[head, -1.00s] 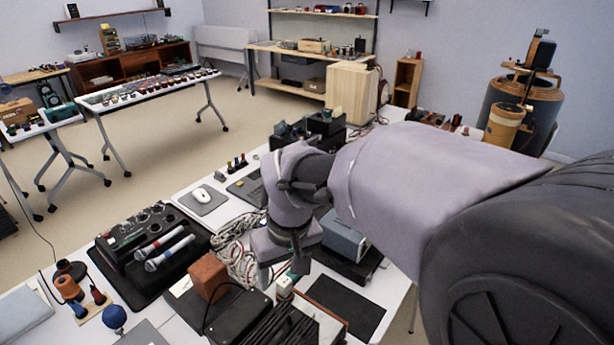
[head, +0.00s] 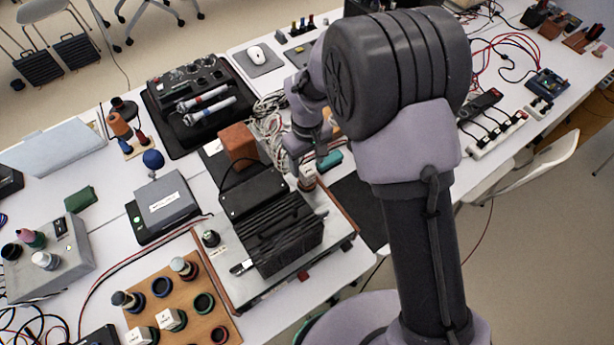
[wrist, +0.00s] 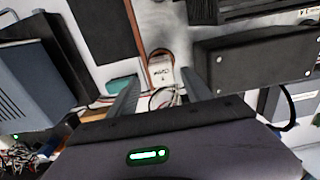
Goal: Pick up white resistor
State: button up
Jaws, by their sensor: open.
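A small white block with dark lettering, which looks like the white resistor (wrist: 161,74), shows in the wrist view, upright beyond my gripper and roughly between the line of its fingers. In the head view the white block (head: 307,172) stands by the back corner of a board carrying a black finned device, just below my gripper (head: 298,160). My gripper is open, with its two grey fingers (wrist: 159,92) apart and nothing held between them. Whether the fingertips reach around the block cannot be told.
A black finned device (head: 285,235) and a brown-red block (head: 238,145) stand close to the gripper. A teal object (head: 330,160) lies beside it, and it shows in the wrist view (wrist: 120,84). Cables (head: 268,110) lie behind. A dark flat mat (head: 358,210) is clear.

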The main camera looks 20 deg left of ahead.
aim_at(307, 170)
jog(key=f, duration=0.1)
jog(key=f+b, duration=0.1)
jog(key=f, duration=0.2)
jog(key=shift+s+f+b, duration=0.3)
jog(key=shift+f, duration=0.05)
jog(key=shift+r, duration=0.15)
grip_shut()
